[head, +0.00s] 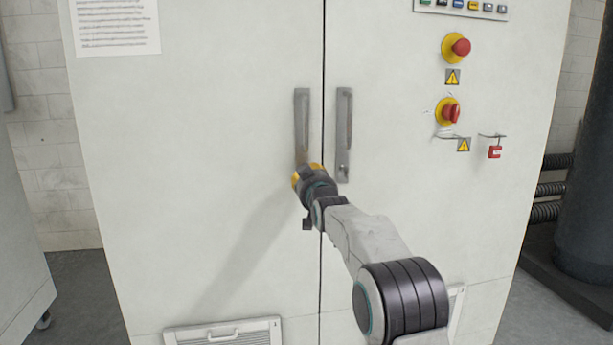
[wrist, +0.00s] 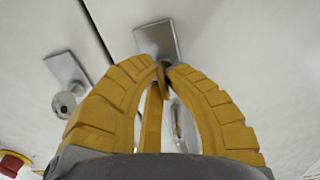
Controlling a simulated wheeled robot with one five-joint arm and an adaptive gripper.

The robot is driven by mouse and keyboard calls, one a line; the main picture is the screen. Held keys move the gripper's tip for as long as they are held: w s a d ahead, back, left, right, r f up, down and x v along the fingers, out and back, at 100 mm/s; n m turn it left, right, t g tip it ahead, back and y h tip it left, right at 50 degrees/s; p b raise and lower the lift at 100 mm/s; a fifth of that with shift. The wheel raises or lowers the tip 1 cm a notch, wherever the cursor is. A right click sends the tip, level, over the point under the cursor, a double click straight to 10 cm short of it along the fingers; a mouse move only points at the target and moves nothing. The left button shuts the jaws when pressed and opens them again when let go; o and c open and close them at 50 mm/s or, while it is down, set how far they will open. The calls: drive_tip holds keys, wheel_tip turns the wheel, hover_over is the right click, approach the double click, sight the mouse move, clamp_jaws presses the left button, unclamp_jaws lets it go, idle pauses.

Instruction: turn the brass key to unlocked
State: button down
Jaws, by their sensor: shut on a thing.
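My gripper (head: 306,176) is at the lower end of the left door handle (head: 302,125) on the white cabinet. In the wrist view my gripper's (wrist: 163,70) two yellow fingers close together just below that handle's plate (wrist: 158,36). A small dark brass piece, which appears to be the brass key (wrist: 165,68), is pinched between the tips. Most of it is hidden, so its turn angle cannot be told. A yellow strip and a pale shape show between the fingers; I cannot tell what they are. In the head view my gripper covers the key.
The right door handle (head: 344,125) stands close by, with a round lock (wrist: 63,104) at its lower end. Red knobs on yellow discs (head: 457,47) (head: 449,112) and a hanging red tag (head: 494,152) are at the right. A vent panel (head: 222,334) is below.

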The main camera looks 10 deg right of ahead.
drive_tip(key=shift+m, duration=0.3)
drive_tip(key=m+b, duration=0.1)
drive_tip(key=m, duration=0.1)
drive_tip(key=shift+f+m, duration=0.1)
drive_tip(key=shift+m, duration=0.2)
drive_tip(key=m+b, duration=0.1)
drive_tip(key=m, duration=0.4)
drive_tip(key=shift+a+m, duration=0.1)
drive_tip(key=shift+m, duration=0.2)
drive_tip(key=m, duration=0.9)
drive_tip(key=shift+a, duration=0.1)
idle(0.3)
drive_tip(key=c, duration=1.3)
unclamp_jaws()
